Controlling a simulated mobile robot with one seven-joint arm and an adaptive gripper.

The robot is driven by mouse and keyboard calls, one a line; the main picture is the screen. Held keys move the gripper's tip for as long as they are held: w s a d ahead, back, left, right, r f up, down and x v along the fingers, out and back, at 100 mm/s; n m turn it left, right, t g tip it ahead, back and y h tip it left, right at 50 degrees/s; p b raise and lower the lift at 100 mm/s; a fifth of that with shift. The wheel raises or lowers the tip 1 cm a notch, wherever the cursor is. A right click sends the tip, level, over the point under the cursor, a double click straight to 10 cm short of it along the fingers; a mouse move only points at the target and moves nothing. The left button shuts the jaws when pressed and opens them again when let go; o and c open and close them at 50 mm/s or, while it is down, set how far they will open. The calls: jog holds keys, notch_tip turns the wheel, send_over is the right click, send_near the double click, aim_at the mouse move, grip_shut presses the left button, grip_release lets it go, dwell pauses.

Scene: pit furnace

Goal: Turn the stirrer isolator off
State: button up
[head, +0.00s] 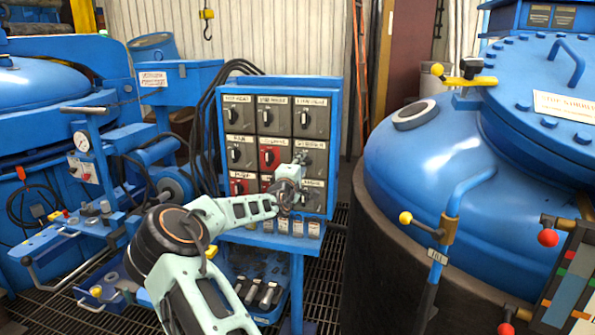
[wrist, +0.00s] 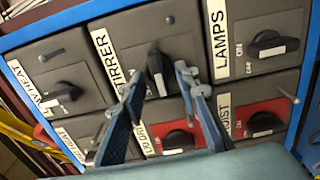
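The stirrer isolator (head: 317,161) is a grey box in the right column, middle row of the blue-framed panel. In the wrist view its box fills the top middle, with a white label (wrist: 112,57) partly reading "TIRRER". Its black knob (wrist: 155,68) stands roughly upright in that view, crosswise to the lamps knob beside it. My gripper (wrist: 160,75) is open, with one fingertip on each side of the knob and visible gaps between. Whether a fingertip touches the box face cannot be told. In the head view my gripper (head: 301,165) covers part of this isolator.
Neighbouring isolators crowd close: the lamps isolator (wrist: 265,45), a red one (wrist: 262,122) and another red one (wrist: 176,140). A blue vessel (head: 440,150) stands right of the panel, and blue machinery (head: 90,180) with levers stands left.

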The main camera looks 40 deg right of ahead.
jog(key=v, duration=1.1)
jog(key=shift+s+a, duration=0.25)
